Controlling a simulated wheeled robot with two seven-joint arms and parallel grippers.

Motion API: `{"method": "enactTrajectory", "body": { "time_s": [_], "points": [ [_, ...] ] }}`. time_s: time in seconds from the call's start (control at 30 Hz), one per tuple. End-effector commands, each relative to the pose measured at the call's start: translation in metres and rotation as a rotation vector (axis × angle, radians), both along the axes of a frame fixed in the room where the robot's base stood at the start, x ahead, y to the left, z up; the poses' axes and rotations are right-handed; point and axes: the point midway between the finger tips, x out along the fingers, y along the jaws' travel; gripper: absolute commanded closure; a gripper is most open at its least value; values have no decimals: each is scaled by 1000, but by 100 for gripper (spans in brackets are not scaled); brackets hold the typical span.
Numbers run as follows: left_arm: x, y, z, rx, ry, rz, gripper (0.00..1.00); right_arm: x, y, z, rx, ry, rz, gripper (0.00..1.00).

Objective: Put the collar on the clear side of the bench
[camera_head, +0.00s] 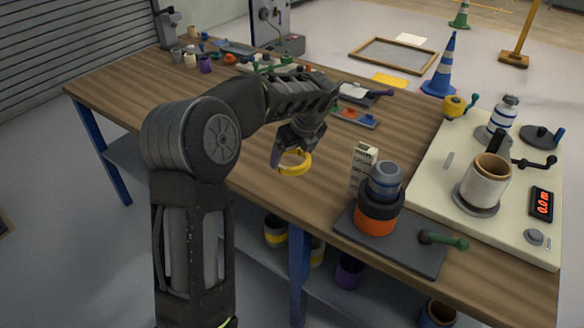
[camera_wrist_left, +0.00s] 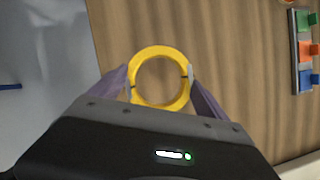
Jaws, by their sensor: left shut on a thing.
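The collar is a yellow ring (camera_head: 296,168). My left gripper (camera_head: 285,158) is shut on it, near the bench's front edge in the head view. In the left wrist view the yellow ring (camera_wrist_left: 143,52) sits between the two fingers of my left gripper (camera_wrist_left: 160,82), one finger on each side. Wood grain of the bench (camera_wrist_left: 235,60) shows around and through the ring. I cannot tell whether the ring touches the bench (camera_head: 265,190). My right gripper is not in view.
To the right, a dark plate (camera_head: 400,250) carries an orange, black and blue-grey stack (camera_head: 377,205), beside a small white box (camera_head: 363,165). A cream machine panel (camera_head: 440,180) fills the right end. Small parts (camera_head: 205,64) crowd the far left end. Bare wood lies left of my arm.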

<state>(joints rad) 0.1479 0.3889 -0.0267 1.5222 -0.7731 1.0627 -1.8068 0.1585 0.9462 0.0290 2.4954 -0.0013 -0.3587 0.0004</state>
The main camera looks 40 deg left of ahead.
Motion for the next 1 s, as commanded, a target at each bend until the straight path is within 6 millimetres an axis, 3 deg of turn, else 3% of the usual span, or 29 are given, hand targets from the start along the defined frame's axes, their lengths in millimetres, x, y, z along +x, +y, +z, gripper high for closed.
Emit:
{"method": "enactTrajectory", "body": {
  "time_s": [0.33, 0.73, 0.77, 0.9, 1.0],
  "points": [
    [-1, 0, -47, 0, 3, 1, 56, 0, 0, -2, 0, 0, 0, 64],
    [0, 0, -52, 1, 2, 0, 56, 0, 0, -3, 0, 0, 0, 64],
    [0, 0, -52, 0, 2, 0, 12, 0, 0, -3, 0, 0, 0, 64],
    [-1, 0, -51, 0, 2, 1, 0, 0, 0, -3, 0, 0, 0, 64],
    [-1, 0, -51, 0, 2, 1, 0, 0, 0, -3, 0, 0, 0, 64]
  ]
}}
